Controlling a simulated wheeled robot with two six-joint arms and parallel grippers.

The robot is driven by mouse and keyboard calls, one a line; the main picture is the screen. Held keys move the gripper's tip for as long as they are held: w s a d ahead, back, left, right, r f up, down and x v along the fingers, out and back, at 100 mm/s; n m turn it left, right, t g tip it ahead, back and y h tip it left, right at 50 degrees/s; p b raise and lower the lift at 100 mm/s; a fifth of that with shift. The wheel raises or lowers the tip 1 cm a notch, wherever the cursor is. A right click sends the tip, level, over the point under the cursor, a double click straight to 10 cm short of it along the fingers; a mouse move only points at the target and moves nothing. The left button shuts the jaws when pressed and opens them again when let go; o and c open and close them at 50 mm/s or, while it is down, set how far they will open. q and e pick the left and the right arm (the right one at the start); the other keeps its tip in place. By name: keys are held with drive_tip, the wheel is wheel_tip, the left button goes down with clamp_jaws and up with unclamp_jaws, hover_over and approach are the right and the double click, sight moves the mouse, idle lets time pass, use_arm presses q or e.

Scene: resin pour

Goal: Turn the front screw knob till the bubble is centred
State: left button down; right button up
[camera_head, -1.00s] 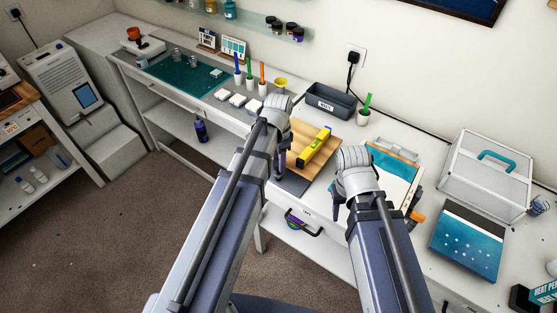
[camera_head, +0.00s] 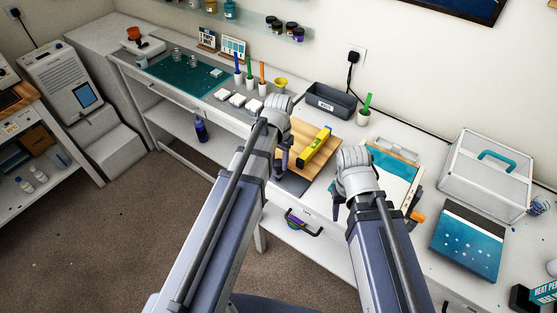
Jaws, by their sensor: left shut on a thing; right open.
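A yellow spirit level (camera_head: 315,146) lies on a wooden board (camera_head: 302,133) on the white worktop. Its bubble is too small to read from here. My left gripper (camera_head: 281,162) points down at the board's left front edge, beside the level, and is shut on what appears to be the front screw knob. The knob itself is hidden behind the gripper and arm. My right gripper (camera_head: 336,208) is open and empty at the front of the worktop, right of the board; its fingers are partly hidden by its wrist.
A dark mat (camera_head: 292,184) lies at the board's front. A blue-and-white panel (camera_head: 390,172) lies behind my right wrist. A grey bin (camera_head: 331,102) and a cup with a green brush (camera_head: 364,117) stand at the back. A silver case (camera_head: 486,175) stands at the right.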

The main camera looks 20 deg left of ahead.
sight(279, 162)
use_arm(q)
drive_tip(key=n, duration=0.5)
drive_tip(key=shift+n, duration=0.3)
drive_tip(key=shift+w+n, duration=0.1)
drive_tip(key=shift+n, duration=2.1)
drive_tip(key=shift+c, duration=2.1)
unclamp_jaws()
drive_tip(key=shift+r, duration=0.15)
wheel_tip(279, 162, up, 8)
drive_tip(key=p, duration=0.8)
drive_tip(key=shift+f, duration=0.2)
